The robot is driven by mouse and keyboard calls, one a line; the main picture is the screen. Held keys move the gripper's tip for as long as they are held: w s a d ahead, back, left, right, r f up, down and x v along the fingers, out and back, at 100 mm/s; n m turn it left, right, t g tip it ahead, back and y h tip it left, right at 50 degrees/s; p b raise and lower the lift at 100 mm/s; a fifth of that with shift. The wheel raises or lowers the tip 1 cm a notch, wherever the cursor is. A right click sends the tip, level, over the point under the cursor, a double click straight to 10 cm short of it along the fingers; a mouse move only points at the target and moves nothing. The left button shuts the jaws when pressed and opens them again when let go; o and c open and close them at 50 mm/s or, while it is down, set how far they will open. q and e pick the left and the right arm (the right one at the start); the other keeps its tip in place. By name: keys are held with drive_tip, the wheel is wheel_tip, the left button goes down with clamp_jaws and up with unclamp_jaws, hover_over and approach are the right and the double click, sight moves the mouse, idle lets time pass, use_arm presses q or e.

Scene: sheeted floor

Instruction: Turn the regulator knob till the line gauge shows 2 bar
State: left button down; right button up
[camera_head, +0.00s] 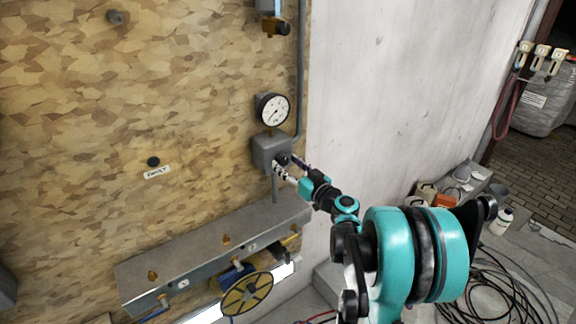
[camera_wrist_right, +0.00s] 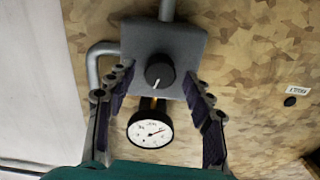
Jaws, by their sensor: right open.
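The grey regulator box (camera_head: 266,152) is on the chipboard wall below the round white line gauge (camera_head: 273,109). Its black knob (camera_wrist_right: 159,72) has a white mark, which points down in the right wrist view. The gauge also shows upside down in the right wrist view (camera_wrist_right: 150,129); its needle is visible, but its figures are too small to read. My right gripper (camera_head: 288,167) is open in front of the box. In the right wrist view its fingers (camera_wrist_right: 158,80) stand either side of the knob, with gaps showing. My left gripper is not in view.
A grey pipe (camera_head: 300,70) runs beside the gauge. Below the box, a metal ledge (camera_head: 215,244) carries brass fittings, with a yellow wheel (camera_head: 247,293) beneath. A black knob with a label (camera_head: 157,172) is at left. Cables (camera_head: 500,295) and containers lie on the floor at right.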

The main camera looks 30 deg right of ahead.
drive_tip(key=c, duration=1.2)
drive_tip(key=shift+o, duration=0.2)
drive_tip(key=shift+m, duration=0.3)
drive_tip(key=m+b, duration=0.1)
drive_tip(key=m, duration=0.3)
drive_tip(key=m+b, duration=0.1)
drive_tip(key=m, duration=0.4)
drive_tip(key=shift+m, duration=0.4)
